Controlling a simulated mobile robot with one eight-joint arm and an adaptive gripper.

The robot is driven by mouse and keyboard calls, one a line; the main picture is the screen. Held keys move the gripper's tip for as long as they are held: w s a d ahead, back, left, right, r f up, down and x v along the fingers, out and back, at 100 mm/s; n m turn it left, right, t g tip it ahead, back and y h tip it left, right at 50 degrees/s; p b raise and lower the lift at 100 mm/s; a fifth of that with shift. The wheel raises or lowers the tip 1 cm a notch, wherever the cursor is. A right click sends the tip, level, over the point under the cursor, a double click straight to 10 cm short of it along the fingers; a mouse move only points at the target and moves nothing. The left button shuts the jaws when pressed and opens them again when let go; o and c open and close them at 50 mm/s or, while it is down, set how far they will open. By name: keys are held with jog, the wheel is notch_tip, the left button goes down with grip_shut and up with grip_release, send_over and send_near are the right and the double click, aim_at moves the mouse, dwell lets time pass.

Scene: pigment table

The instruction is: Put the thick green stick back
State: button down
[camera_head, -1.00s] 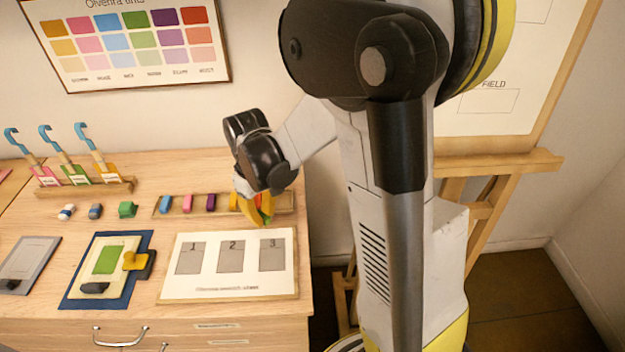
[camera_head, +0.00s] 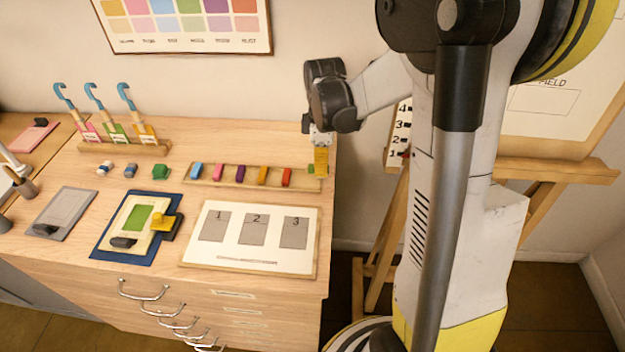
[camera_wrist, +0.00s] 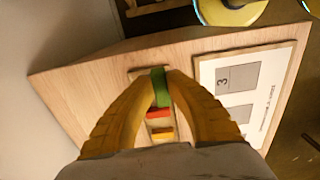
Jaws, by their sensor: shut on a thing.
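My gripper (camera_head: 320,165) points down at the right end of the wooden stick tray (camera_head: 203,182). Its yellow fingers are shut on a green stick (camera_wrist: 160,88), which sits between the fingertips in the wrist view. In the head view only a small bit of the green stick (camera_head: 311,169) shows beside the fingers. The stick is in line with the tray's row, beside the red stick (camera_head: 287,177). I cannot tell whether it touches the tray floor. The tray also holds blue, pink, purple and orange (camera_head: 263,175) sticks.
A rack with blue-hooked tools (camera_head: 125,146) stands at the back left. The table's right edge is close to my gripper.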

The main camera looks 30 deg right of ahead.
aim_at(313, 180)
jog(key=w+f, duration=0.2)
jog(key=w, duration=0.1)
jog(key=shift+w+a+f+b, duration=0.1)
jog(key=shift+w+a+b, duration=0.05)
jog(key=shift+a+b, duration=0.2)
jog(key=shift+f+b, duration=0.9)
jog(key=shift+f, duration=1.05)
jog(key=shift+f, duration=0.15)
jog(key=c, duration=1.5)
grip_release()
